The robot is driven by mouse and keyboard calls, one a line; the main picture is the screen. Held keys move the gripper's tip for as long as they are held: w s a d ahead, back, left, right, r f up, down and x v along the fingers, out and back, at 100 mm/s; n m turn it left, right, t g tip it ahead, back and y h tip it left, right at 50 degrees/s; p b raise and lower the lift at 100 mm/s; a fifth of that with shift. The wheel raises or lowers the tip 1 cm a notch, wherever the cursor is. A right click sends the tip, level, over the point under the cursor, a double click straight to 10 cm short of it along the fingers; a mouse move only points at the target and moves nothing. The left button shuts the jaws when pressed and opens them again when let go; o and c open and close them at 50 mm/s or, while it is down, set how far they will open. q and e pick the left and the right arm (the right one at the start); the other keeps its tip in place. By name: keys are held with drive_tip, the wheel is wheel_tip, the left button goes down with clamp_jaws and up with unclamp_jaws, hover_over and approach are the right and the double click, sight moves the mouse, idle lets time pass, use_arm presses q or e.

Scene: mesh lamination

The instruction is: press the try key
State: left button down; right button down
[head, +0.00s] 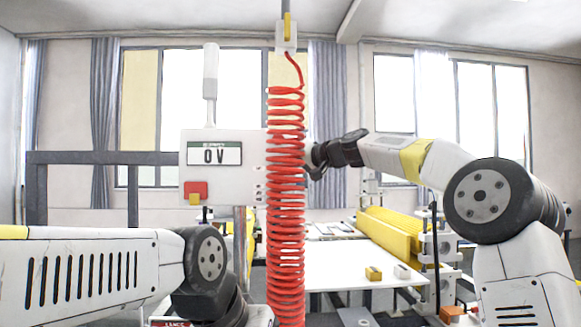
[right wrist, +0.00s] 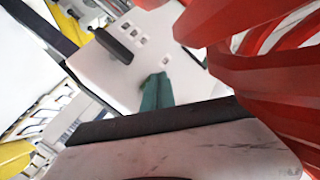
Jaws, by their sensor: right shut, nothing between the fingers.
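A white control panel (head: 225,150) with a display (head: 214,153) reading "0 V" stands left of centre in the head view. Small keys (head: 259,190) sit on its right part, beside the red coil; their labels are too small to read, so I cannot tell which is the try key. The right wrist view shows the panel face (right wrist: 185,75) with several small keys (right wrist: 135,40). My right gripper (right wrist: 157,90) has its green fingers together and empty, pointing at the panel close to the keys. Contact cannot be told. The coil hides its fingertips in the head view. My left gripper is out of view.
A red coiled hose (head: 286,210) hangs in front of the panel's right edge and close beside my right gripper. A red and yellow part (head: 195,191) sits at the panel's lower left.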

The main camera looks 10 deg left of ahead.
drive_tip(key=shift+s+d, duration=0.2)
drive_tip(key=shift+s, duration=0.55)
drive_tip(key=s, duration=0.2)
drive_tip(key=s+d, duration=0.1)
drive_tip(key=s, duration=0.1)
drive_tip(key=shift+s+d, duration=0.2)
drive_tip(key=shift+s, duration=0.2)
drive_tip(key=shift+f, duration=0.1)
idle(0.3)
